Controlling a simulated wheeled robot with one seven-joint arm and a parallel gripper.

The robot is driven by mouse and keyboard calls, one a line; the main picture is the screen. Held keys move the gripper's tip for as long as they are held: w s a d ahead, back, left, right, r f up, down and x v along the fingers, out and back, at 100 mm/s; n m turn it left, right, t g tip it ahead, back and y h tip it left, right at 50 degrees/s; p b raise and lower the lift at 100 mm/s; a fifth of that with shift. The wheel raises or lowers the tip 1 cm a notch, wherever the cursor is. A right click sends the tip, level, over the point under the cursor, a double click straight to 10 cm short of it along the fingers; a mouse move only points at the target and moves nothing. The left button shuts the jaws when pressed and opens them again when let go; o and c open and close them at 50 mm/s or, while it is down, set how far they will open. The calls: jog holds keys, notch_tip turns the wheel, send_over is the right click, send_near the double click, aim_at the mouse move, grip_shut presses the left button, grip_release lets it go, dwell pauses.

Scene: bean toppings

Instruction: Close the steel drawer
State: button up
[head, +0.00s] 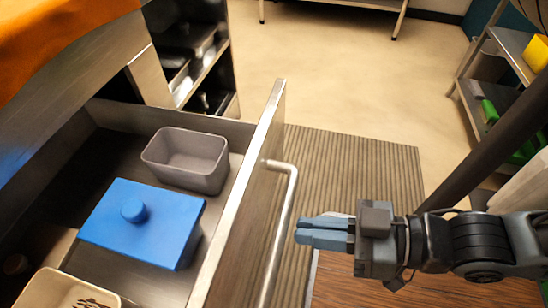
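The steel drawer (240,190) stands pulled open at the left, with its front panel standing nearly along the line of sight. A bar handle (284,225) is fixed on the panel's right, outer face. My gripper (298,232) is to the right of the handle, a small gap away in the picture, and points left at it. Its blue-grey fingers lie close together with nothing seen between them. Inside the drawer are a grey open bin (205,178), a blue lidded box (150,245) and a cream container (50,290) cut off by the frame edge.
An orange-topped counter (50,40) is above the drawer at the left, with dark open shelves (205,60) behind. A ribbed mat (360,165) lies on the floor beyond my gripper. A shelf rack (500,60) stands at the right.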

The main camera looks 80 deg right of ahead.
jog(key=s+d+r+m+p, duration=0.1)
jog(key=m+p, duration=0.1)
jog(key=s+d+r+m+p, duration=0.1)
jog(key=r+m+p, duration=0.1)
jog(key=s+d+r+m+t+p, duration=0.1)
jog(key=r+m+p, duration=0.1)
jog(key=m, duration=0.1)
jog(key=shift+s+d, duration=0.1)
jog(key=shift+s, duration=0.2)
grip_shut()
jog(key=s+d+r+m+t+p, duration=0.2)
jog(key=s+d+r+m+p, duration=0.2)
jog(key=d+r+m+p, duration=0.25)
jog(key=m+b, duration=0.2)
jog(key=m, duration=0.1)
send_near(273, 123)
jog(key=w, duration=0.7)
jog(key=shift+a+r, duration=0.15)
jog(key=shift+r, duration=0.05)
